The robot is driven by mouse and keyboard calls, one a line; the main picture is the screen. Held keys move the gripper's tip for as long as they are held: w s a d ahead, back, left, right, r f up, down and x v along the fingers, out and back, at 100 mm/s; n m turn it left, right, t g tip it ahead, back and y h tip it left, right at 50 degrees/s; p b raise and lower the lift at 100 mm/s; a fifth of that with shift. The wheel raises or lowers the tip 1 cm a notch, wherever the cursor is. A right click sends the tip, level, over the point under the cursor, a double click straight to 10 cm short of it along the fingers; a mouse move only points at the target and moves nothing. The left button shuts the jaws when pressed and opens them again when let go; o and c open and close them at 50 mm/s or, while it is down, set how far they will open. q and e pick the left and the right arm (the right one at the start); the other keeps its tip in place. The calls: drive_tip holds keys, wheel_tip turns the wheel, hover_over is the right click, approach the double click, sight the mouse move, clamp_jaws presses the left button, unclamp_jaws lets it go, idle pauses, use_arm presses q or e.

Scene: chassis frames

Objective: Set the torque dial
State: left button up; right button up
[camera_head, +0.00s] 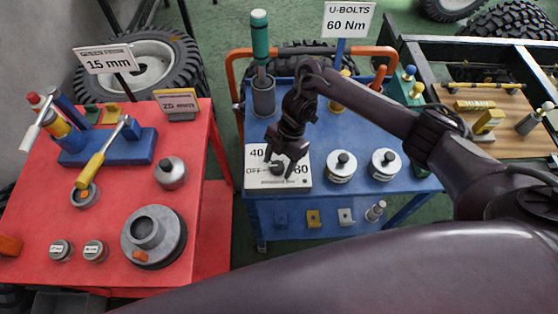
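The torque dial (277,168) is a small dark knob on a white panel (300,182) on the blue cart. The panel carries the marks 40, OFF and 80, with part of its face hidden by my gripper. My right gripper (281,163) reaches in from the right and points down at the dial. Its dark fingers look spread, right over or beside the knob; I cannot tell whether they touch it. A sign (347,20) above the cart reads U-BOLTS 60 Nm. My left gripper is not in view.
The blue cart (335,215) also holds a green-handled tool (260,42) in a grey cup and two round tins (342,166) (384,164). A red table (120,200) with tools, a blue holder and signs stands at left. A chassis frame (480,60) is at back right.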

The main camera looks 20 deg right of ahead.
drive_tip(key=shift+r, duration=0.1)
drive_tip(key=p+v, duration=0.1)
drive_tip(key=v, duration=0.6)
drive_tip(key=shift+r, duration=0.3)
drive_tip(key=shift+w, duration=0.1)
